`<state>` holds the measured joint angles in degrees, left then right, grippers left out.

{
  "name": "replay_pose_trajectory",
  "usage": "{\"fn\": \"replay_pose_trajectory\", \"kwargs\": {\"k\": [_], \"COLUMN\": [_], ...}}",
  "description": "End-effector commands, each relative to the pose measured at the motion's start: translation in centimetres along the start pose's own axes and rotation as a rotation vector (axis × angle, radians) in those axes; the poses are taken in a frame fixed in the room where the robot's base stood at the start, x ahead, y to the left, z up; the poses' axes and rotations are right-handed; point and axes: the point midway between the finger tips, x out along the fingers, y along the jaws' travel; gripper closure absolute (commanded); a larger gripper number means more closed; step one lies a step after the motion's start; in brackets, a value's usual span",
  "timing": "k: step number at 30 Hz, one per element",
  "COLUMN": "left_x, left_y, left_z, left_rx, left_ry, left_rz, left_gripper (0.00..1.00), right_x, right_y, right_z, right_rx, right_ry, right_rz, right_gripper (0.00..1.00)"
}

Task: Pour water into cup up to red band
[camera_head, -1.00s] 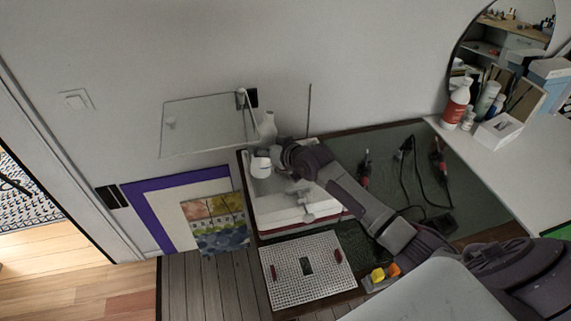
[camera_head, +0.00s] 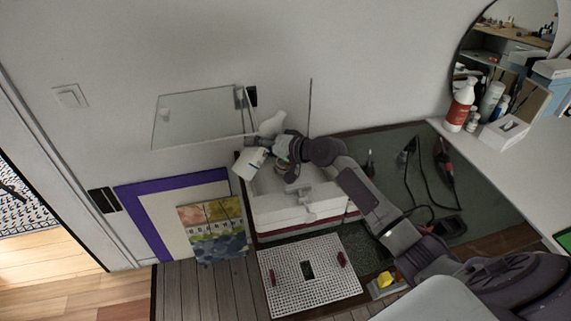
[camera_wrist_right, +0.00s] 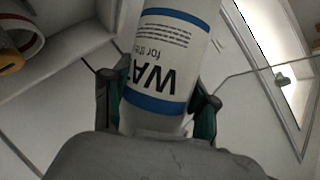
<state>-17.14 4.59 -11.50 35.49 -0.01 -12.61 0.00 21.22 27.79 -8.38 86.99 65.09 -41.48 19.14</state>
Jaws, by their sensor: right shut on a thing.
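My right gripper (camera_head: 268,147) is shut on a white bottle (camera_head: 249,165) above the white box-like unit by the wall. The bottle leans, its narrower end up and to the right. In the right wrist view, the two fingers of my right gripper (camera_wrist_right: 160,104) clasp the bottle (camera_wrist_right: 172,50), whose blue-banded label reads "WAT", upside down. A round white thing with a red band (camera_wrist_right: 20,42), perhaps the cup, is cut off at the upper left there. I cannot pick out the cup in the head view. The water inside the bottle is not visible. My left gripper is not in view.
A clear panel (camera_head: 198,118) juts from the wall beside the bottle. A white perforated board (camera_head: 309,290) lies in front of the white unit (camera_head: 300,221). A yellow block (camera_head: 385,279) lies right of it. Bottles and a white box (camera_head: 503,132) stand at right.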

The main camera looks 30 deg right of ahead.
Motion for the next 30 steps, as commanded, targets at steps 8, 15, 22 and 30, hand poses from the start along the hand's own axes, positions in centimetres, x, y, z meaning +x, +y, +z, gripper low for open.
{"fn": "replay_pose_trajectory", "kwargs": {"k": [8, 15, 22, 30], "left_x": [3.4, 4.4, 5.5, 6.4], "left_y": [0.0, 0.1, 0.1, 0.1], "left_z": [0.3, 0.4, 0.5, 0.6], "left_rx": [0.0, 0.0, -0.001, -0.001], "left_ry": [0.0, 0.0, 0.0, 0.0], "left_rz": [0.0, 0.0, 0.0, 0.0], "left_gripper": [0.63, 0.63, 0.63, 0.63], "right_x": [1.2, 1.5, 1.8, 1.9], "right_y": [1.7, 2.0, 2.4, 2.8], "right_z": [2.2, 2.9, 3.3, 3.6], "right_rx": [0.168, 0.293, 0.376, 0.444], "right_ry": [-0.02, -0.039, -0.051, -0.061], "right_rz": [-0.073, -0.125, -0.16, -0.188], "right_gripper": [0.85, 0.85, 0.85, 0.85]}}
